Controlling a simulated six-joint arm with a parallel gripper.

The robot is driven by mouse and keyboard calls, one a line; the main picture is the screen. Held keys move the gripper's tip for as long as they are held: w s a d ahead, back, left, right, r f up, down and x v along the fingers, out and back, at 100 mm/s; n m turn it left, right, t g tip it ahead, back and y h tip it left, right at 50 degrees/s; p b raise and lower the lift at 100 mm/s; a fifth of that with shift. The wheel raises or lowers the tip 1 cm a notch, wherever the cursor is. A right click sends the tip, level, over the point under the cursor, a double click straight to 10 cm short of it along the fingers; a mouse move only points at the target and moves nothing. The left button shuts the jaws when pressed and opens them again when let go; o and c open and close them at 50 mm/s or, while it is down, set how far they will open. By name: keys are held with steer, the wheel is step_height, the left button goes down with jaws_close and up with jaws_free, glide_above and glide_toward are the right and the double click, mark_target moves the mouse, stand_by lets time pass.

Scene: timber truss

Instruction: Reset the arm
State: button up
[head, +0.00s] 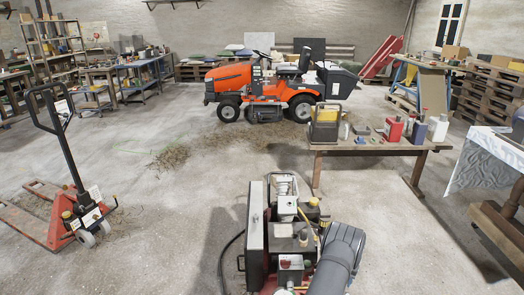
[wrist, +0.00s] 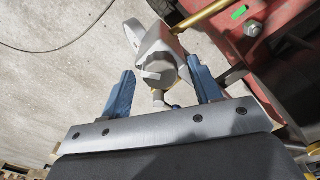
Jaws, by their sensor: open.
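My gripper (wrist: 160,66) shows in the wrist view with its two blue fingers spread apart. A grey metal part (wrist: 162,62) with a rounded body and a notched end lies between and beyond the fingers in the picture. I cannot tell whether the fingers touch it. Nothing is clearly gripped. In the head view my gripper cannot be made out; a dark rounded arm link of mine stands at the bottom right of centre.
In the wrist view a brass-coloured rod (wrist: 203,14) and red metalwork (wrist: 265,50) are close on the right. The head view shows a wooden table (head: 375,148) with containers, an orange mower (head: 232,78) and a red pallet truck (head: 62,232).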

steer(key=n, duration=0.3)
steer(key=shift+n, duration=0.3)
stand_by(1.1)
steer(key=m, duration=1)
stand_by(0.4)
stand_by(0.4)
